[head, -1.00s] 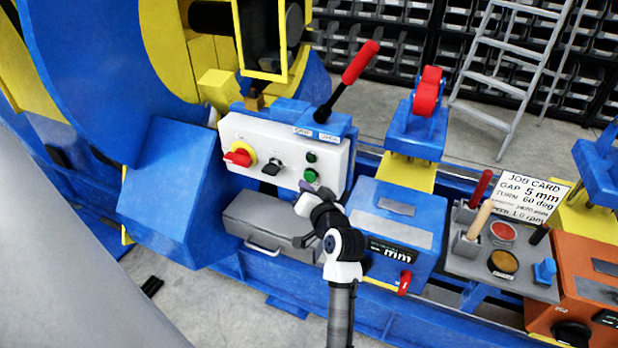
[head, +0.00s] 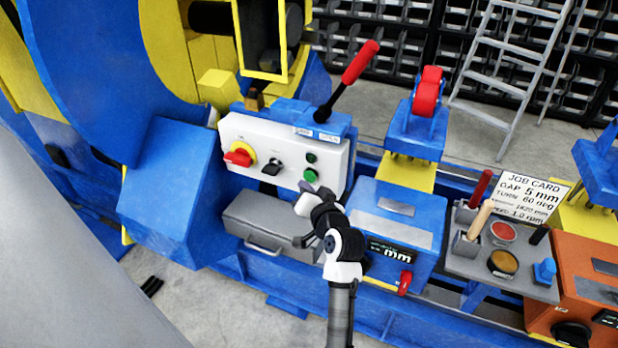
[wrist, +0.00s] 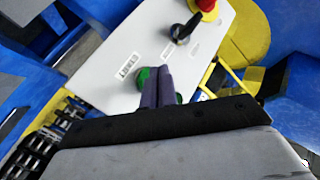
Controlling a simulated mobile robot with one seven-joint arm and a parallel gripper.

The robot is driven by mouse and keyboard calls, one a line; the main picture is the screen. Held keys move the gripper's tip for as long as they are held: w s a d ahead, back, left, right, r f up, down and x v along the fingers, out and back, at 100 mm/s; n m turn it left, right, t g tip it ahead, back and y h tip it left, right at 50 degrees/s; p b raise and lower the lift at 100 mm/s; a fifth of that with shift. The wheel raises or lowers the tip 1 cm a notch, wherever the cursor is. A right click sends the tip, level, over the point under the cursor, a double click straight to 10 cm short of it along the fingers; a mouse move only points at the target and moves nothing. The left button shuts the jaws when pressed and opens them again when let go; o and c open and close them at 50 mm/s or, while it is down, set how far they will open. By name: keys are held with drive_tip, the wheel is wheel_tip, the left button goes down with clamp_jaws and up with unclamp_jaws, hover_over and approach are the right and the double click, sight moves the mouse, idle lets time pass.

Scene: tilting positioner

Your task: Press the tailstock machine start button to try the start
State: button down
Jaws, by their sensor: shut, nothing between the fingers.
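The white control box (head: 240,145) carries a red knob on a yellow plate (head: 240,155), a black rotary switch (head: 272,167), a small dark green indicator (head: 311,158) and a green button (head: 310,176). My gripper (head: 304,187) is shut and empty, its fingertips just below the green button. I cannot tell whether they touch it. In the wrist view the closed dark fingers (wrist: 157,78) lie over the panel (wrist: 120,60), with green (wrist: 144,76) showing at their left and right. The fingers hide part of the green parts.
A red-handled lever (head: 360,62) rises behind the box. A grey drawer box (head: 265,222) sits below it, and a blue box with an mm display (head: 390,225) stands right of my wrist. A grey panel (head: 500,265) and job card (head: 533,193) are farther right.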

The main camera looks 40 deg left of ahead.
drive_tip(key=shift+w, duration=0.1)
drive_tip(key=shift+w+a, duration=0.1)
drive_tip(key=shift+w, duration=0.2)
drive_tip(key=shift+w+a, duration=0.1)
drive_tip(key=shift+w, duration=0.35)
idle(0.7)
drive_tip(key=shift+s, duration=0.2)
drive_tip(key=shift+s+d, duration=0.2)
drive_tip(key=shift+s, duration=0.45)
drive_tip(key=shift+s+d+p, duration=0.2)
drive_tip(key=shift+s+p, duration=0.1)
drive_tip(key=shift+s, duration=0.5)
drive_tip(key=shift+s+d+p, duration=0.2)
drive_tip(key=shift+s+p, duration=0.1)
drive_tip(key=shift+s, duration=0.55)
drive_tip(key=shift+s+d+p, duration=0.2)
drive_tip(key=shift+s+p, duration=0.1)
drive_tip(key=shift+s, duration=0.5)
drive_tip(key=shift+r, duration=0.1)
